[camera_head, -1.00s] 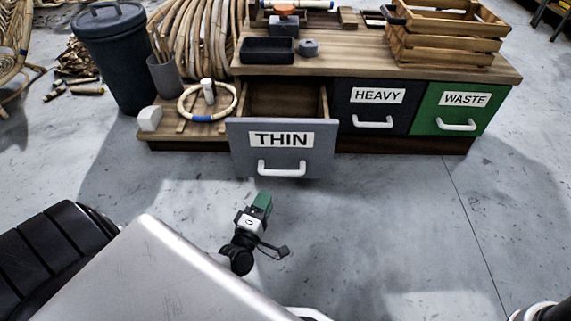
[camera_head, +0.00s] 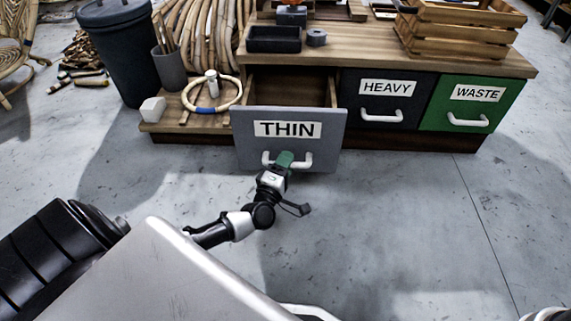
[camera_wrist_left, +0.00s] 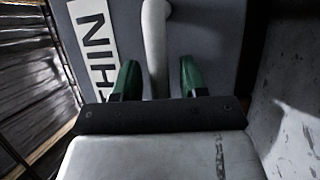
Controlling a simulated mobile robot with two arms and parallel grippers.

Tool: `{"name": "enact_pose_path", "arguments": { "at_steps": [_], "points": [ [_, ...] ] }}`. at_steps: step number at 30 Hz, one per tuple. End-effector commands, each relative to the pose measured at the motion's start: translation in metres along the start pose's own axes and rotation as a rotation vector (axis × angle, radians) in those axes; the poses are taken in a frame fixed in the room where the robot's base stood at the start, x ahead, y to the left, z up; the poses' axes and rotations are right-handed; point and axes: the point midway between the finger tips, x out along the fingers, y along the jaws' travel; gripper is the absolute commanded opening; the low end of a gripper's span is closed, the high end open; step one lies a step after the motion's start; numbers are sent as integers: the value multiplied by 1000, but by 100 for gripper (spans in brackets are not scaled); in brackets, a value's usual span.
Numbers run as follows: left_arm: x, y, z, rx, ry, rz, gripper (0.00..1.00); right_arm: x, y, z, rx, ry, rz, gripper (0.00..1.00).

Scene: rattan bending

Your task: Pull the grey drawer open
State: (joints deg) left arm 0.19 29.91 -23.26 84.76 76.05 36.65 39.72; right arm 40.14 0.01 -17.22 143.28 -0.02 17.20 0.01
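The grey drawer (camera_head: 318,152), labelled THIN, stands partly pulled out of the wooden bench, and its inside shows behind the front. Its white handle (camera_head: 306,161) runs across the lower front. My left gripper (camera_head: 284,160) is at the handle. In the left wrist view, its two green fingers (camera_wrist_left: 159,80) are open on either side of the handle (camera_wrist_left: 157,40), with gaps on both sides. In the head view, the gripper hides the middle of the handle. My right gripper is not in view.
Right of the grey drawer are the shut black HEAVY drawer (camera_head: 372,112) and green WASTE drawer (camera_head: 490,108). A cane ring (camera_head: 190,96) and a white block (camera_head: 152,110) lie on the low shelf at left. The floor (camera_head: 400,220) in front is clear.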

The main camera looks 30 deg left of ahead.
Motion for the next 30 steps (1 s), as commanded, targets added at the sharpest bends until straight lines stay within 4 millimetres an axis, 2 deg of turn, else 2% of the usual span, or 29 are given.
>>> {"name": "enact_pose_path", "arguments": {
  "at_steps": [1, 8, 16, 22, 30],
  "points": [
    [0, 0, 0, 0, 0, 0, 35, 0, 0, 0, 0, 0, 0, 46],
    [0, 0, 0, 0, 0, 0, 0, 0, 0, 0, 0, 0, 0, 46],
    [-3, 1, 1, -1, -1, -2, 0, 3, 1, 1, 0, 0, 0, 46],
    [-22, 6, 9, -1, -1, -6, 0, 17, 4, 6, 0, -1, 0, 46],
    [-24, 4, 10, 0, -1, -2, 0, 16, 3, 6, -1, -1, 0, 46]
  ]
}}
